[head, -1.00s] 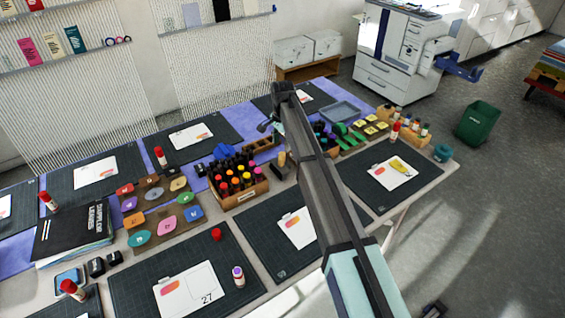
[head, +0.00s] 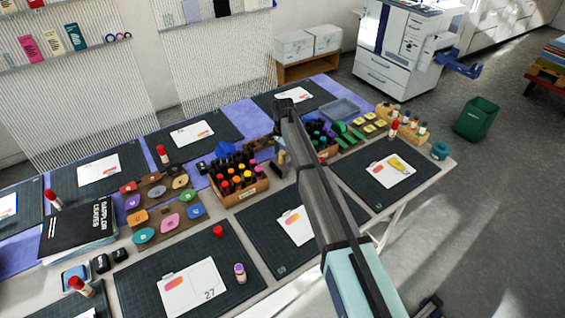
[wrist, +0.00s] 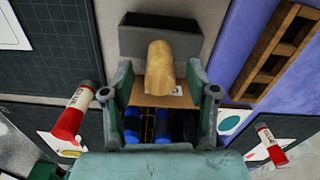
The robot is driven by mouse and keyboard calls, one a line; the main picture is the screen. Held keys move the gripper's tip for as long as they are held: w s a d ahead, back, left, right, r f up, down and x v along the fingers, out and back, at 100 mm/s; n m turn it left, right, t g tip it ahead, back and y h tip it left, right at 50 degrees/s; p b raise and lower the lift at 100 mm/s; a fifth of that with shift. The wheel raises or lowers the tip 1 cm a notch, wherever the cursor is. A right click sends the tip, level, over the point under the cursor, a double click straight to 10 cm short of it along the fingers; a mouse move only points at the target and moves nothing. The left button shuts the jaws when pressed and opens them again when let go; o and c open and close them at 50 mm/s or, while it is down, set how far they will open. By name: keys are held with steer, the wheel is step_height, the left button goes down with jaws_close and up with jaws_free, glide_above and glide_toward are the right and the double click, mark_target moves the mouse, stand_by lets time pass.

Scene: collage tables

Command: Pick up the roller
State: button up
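A tan, rounded wooden piece, which looks like the roller's handle (wrist: 160,72), stands out in the wrist view in front of a dark grey block (wrist: 168,36). The roller (head: 282,158) also shows as a small tan shape beside the dark block in the head view, just left of my arm. My gripper (wrist: 160,98) is open, with one finger to each side of the tan piece's lower end in the picture. Clear gaps show on both sides, and no contact is visible. The rest of the roller cannot be made out.
A wooden crate with blue bottles (wrist: 133,125) lies in line between the fingers. Red-capped glue sticks (wrist: 72,120) stand nearby. A crate of colored bottles (head: 238,178) is left of the roller. Cutting mats (head: 275,235) with cards cover much of the table.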

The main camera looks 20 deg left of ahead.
jaws_close()
